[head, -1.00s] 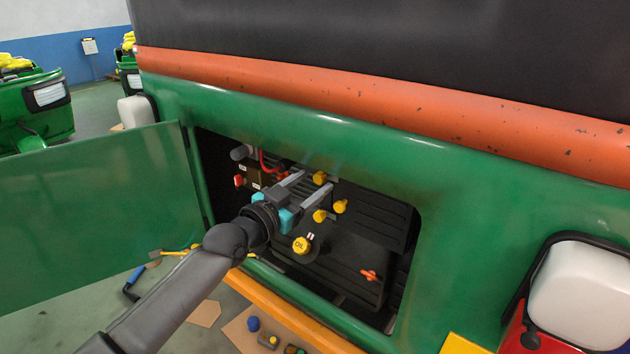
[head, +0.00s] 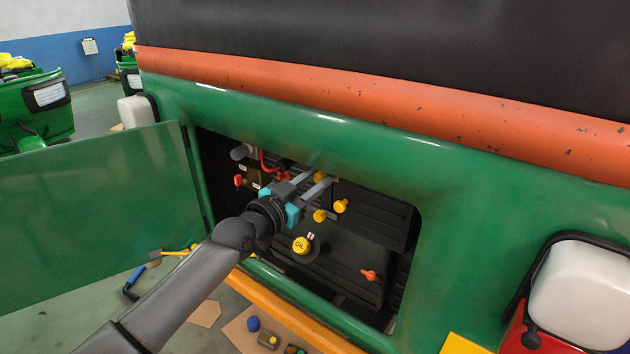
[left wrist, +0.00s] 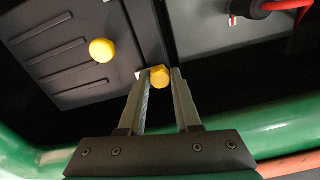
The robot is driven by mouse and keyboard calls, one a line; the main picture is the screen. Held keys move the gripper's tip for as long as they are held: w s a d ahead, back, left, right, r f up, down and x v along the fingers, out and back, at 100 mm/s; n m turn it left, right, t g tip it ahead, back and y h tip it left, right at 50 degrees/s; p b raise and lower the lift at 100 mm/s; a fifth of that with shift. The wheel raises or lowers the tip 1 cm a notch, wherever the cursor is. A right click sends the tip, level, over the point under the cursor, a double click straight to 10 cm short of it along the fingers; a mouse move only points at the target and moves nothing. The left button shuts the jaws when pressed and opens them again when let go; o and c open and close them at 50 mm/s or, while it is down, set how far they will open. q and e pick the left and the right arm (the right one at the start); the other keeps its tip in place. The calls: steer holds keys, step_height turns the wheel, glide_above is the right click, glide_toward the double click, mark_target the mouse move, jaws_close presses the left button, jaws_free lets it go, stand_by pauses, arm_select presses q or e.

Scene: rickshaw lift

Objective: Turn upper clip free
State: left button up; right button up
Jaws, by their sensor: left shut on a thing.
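The upper clip is a yellow knob (left wrist: 160,77) in the left wrist view, between the two fingertips of my left gripper (left wrist: 160,74). The gripper is shut on the clip. Two more yellow knobs, one to the right (head: 341,206) and one lower (head: 319,215), sit below the fingers on the dark housing. My right gripper is in neither view.
The green hatch door (head: 95,215) stands open at left. The green body (head: 470,200) frames the bay. A yellow oil cap (head: 301,245) and an orange-red tap (head: 369,275) sit lower. A red cable (head: 265,163) runs at the upper left. Loose parts lie on the floor.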

arm_select(q)
jaws_close()
steer(key=shift+n, duration=0.3)
steer(key=n, duration=0.3)
steer(key=shift+f+n+b, duration=0.1)
steer(key=shift+n+b, duration=0.2)
steer(key=shift+b, duration=0.05)
steer(key=n, duration=0.4)
steer(key=shift+n, duration=0.3)
steer(key=n, duration=0.4)
steer(key=n+p, duration=0.1)
steer(key=n, duration=0.4)
